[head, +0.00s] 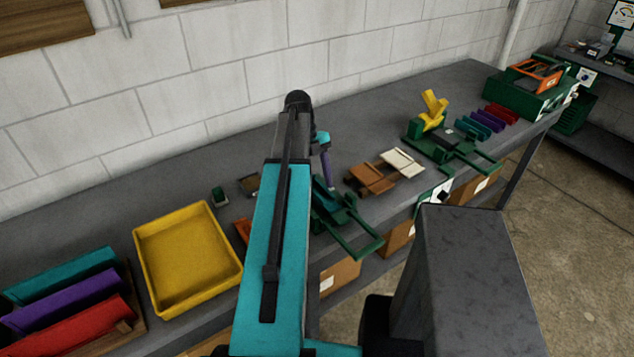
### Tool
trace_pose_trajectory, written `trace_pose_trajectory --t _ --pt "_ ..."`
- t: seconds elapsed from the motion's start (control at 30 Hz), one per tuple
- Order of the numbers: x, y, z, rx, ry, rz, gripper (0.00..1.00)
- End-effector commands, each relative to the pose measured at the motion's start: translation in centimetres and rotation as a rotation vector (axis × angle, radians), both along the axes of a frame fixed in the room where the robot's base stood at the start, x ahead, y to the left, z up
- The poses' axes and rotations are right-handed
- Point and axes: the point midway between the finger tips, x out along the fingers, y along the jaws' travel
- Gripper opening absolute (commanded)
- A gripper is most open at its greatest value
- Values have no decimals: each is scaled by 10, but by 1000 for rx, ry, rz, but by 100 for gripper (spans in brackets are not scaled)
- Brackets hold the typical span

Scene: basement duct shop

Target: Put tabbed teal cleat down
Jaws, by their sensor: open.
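My gripper (325,172) points down behind my teal arm link, over a green fixture near the middle of the bench. It is open, though my arm hides most of it. A dark teal piece (327,193), which looks like the teal cleat, lies in the green fixture (342,222) just below my gripper. Its tab cannot be made out, and I cannot tell if the fingers touch it. The fixture has a long green handle reaching toward the front edge.
A yellow tray (187,258) stands empty at left, beside a rack of teal, purple and red strips (68,304). Right of the fixture lie a brown piece (371,178) and a cream piece (402,162). Farther right are another green fixture (452,150) and a green box (530,92).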

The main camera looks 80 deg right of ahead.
Motion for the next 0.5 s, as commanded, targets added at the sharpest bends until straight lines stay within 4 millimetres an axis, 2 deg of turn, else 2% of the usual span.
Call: trace_pose_trajectory --t 0.27,0.5 --pt "1 -1 5 0 0 0 54" --pt "5 -6 18 -1 0 0 54"
